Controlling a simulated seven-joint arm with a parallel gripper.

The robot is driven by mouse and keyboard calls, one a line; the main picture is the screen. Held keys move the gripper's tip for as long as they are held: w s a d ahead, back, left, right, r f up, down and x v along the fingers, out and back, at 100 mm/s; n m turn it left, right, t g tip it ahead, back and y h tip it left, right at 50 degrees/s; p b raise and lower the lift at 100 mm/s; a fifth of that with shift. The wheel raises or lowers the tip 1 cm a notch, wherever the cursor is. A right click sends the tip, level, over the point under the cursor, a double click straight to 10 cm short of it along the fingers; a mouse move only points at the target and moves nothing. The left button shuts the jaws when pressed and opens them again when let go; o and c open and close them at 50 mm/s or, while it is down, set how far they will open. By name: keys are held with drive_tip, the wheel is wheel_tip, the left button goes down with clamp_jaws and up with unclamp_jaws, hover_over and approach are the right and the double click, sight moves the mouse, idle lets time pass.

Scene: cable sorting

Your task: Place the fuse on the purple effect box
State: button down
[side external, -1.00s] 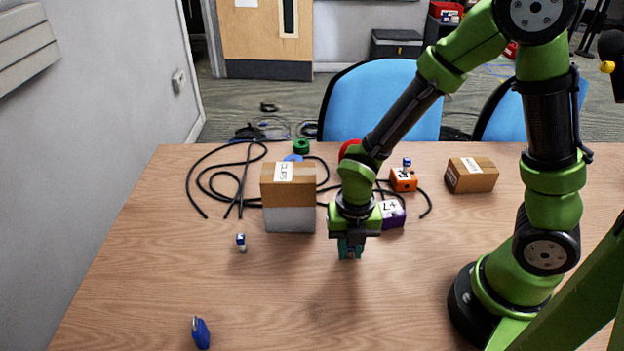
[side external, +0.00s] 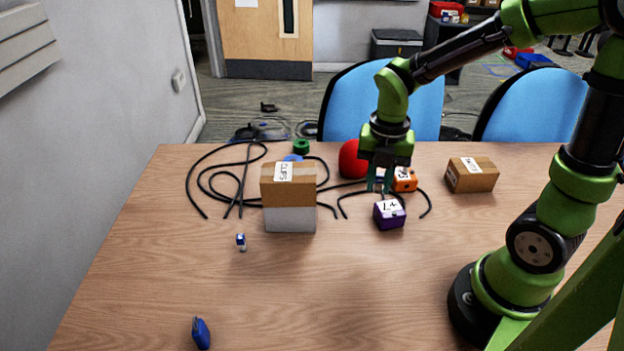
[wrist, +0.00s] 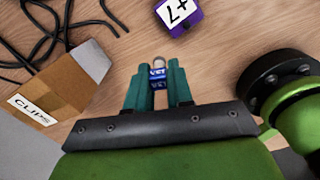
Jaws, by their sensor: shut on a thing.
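My gripper (side external: 380,188) is shut on the fuse (wrist: 158,75), a small blue and white piece with a metallic end, between its teal fingers in the wrist view. The fuse is hard to make out in the side view. The purple effect box (side external: 389,215) has a white label on top and stands on the table. The gripper is raised above the table, just above and slightly left of the box in the side view. In the wrist view the purple box (wrist: 181,14) lies beyond the fingertips, apart from the fuse, with its top edge cut off.
A cardboard clips box (side external: 289,178) on a grey block stands left, with black cables (side external: 228,172) around it. An orange box (side external: 404,181) is partly behind the gripper. A brown box (side external: 473,175) stands right.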

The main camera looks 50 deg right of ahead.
drive_tip(key=m, duration=0.2)
hover_over(390, 209)
wheel_tip(390, 209, down, 3)
drive_tip(key=shift+r+n, duration=0.15)
drive_tip(key=shift+n, duration=0.25)
drive_tip(key=shift+f, duration=2.2)
drive_tip(key=shift+f, duration=0.15)
drive_tip(key=c, duration=1)
unclamp_jaws()
